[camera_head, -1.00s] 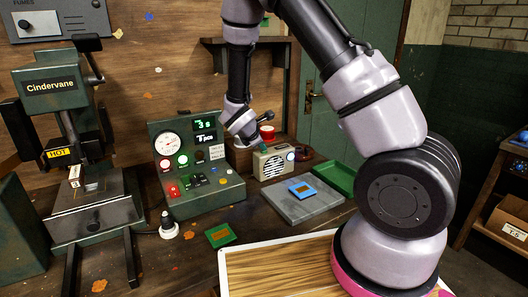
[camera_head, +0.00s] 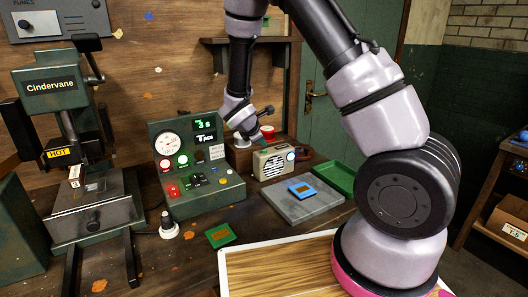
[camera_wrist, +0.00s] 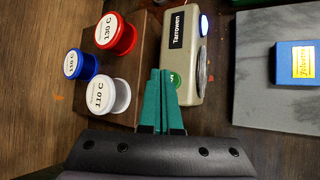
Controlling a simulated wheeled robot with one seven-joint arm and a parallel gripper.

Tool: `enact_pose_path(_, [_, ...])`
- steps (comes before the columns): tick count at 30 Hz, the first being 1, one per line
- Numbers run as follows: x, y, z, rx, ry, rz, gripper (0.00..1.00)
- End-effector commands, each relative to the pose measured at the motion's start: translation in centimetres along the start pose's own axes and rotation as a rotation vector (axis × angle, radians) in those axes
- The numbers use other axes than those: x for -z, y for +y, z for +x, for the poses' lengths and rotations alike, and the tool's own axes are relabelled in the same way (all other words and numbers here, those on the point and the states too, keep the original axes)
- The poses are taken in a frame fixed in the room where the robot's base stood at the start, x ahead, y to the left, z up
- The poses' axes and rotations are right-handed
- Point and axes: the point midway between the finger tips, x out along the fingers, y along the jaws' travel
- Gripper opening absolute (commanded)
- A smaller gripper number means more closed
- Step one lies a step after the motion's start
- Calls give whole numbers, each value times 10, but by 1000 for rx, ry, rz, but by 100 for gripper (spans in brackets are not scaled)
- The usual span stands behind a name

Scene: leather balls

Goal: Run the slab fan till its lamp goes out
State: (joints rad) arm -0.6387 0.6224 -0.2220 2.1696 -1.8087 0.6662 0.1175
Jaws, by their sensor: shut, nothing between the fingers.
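The slab fan is a small cream box (camera_head: 268,163) with a round dark grille, left of the grey slab (camera_head: 318,208). In the wrist view, the fan (camera_wrist: 180,58) carries a "Tarrowen" label. Its lamp (camera_wrist: 204,24) glows bluish white; it also shows lit in the head view (camera_head: 291,156). A green round button (camera_wrist: 176,80) is on the fan's top, partly hidden by my fingertips. My gripper (camera_wrist: 160,75) has teal fingers, shut and empty, beside the button in the picture. In the head view the fingers are small and above the fan; contact is unclear.
A wooden block (camera_wrist: 134,35) with red, blue and white lettered knobs stands left of the fan. A blue piece (camera_head: 302,189) lies on the slab. A green tray (camera_head: 338,177) is behind right. A green control box (camera_head: 190,195) and the Cindervane press (camera_head: 92,215) stand left.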

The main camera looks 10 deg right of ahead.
Motion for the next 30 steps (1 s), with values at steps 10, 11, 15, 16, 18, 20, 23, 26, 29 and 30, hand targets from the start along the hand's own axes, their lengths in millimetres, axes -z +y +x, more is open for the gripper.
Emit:
enact_pose_path(10, [-15,16,-21,-2,1,3,0])
enact_pose_path(11, [-17,18,-23,-3,1,3,0])
enact_pose_path(15, [-23,23,-31,-2,1,3,0])
enact_pose_path(16, [-24,24,-32,-1,1,2,0])
enact_pose_path(18, [-25,25,-34,-1,1,1,0])
enact_pose_path(20, [-25,26,-35,-1,0,1,0])
enact_pose_path(23, [-25,25,-35,0,0,0,0])
enact_pose_path(26, [-25,25,-35,0,0,0,0])
enact_pose_path(29, [-25,25,-35,0,0,0,0])
enact_pose_path(30, [-25,25,-35,0,0,0,0])
